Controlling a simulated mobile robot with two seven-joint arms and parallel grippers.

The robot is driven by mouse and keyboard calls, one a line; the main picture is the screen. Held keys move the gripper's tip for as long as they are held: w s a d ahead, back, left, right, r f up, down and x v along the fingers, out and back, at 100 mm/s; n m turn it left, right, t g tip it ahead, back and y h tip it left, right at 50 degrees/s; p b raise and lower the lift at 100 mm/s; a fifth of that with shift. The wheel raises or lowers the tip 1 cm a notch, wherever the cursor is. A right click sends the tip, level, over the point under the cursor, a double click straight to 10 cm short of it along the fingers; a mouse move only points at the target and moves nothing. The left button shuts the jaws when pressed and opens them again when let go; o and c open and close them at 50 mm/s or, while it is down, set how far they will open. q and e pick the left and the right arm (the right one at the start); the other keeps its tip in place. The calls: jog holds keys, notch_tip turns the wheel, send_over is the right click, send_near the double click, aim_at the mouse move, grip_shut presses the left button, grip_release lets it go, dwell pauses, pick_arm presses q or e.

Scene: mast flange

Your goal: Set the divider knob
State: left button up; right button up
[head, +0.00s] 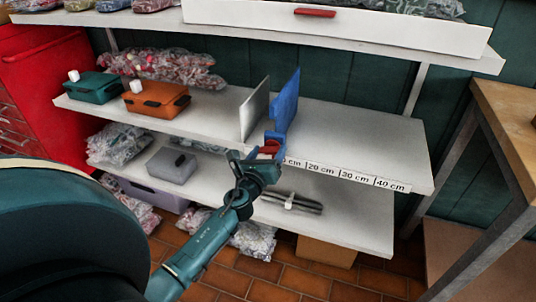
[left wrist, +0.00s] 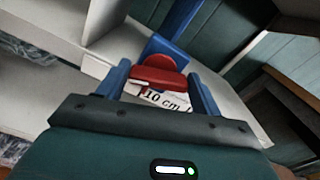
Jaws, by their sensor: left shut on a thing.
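The blue divider (head: 285,100) stands upright on the middle shelf, just right of a white upright panel (head: 254,108). Its red knob (head: 269,148) is at the shelf's front edge, and the knob also shows in the left wrist view (left wrist: 158,68). My left gripper (head: 265,156) is shut on the knob, with a blue finger on either side of it in the left wrist view. The scale strip (head: 345,175) on the shelf edge reads 20, 30 and 40 cm to the right of the gripper. The 10 cm mark shows just under the knob in the left wrist view. My right gripper is not in view.
The shelf (head: 380,135) right of the divider is bare. A teal box (head: 92,88) and an orange box (head: 157,100) stand on its left. A grey box (head: 171,166) and dark rods (head: 290,202) lie on the lower shelf. A wooden-topped table (head: 510,120) stands at the right.

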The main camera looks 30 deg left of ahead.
pick_arm(q)
jog(key=n, duration=0.4)
jog(key=shift+a+f+b, duration=0.1)
jog(key=shift+b, duration=0.25)
jog(key=n, duration=1)
jog(key=shift+a+f, duration=0.1)
jog(key=shift+f, duration=0.05)
jog(key=shift+n, duration=0.3)
jog(key=o, duration=1)
jog(key=shift+s, duration=0.1)
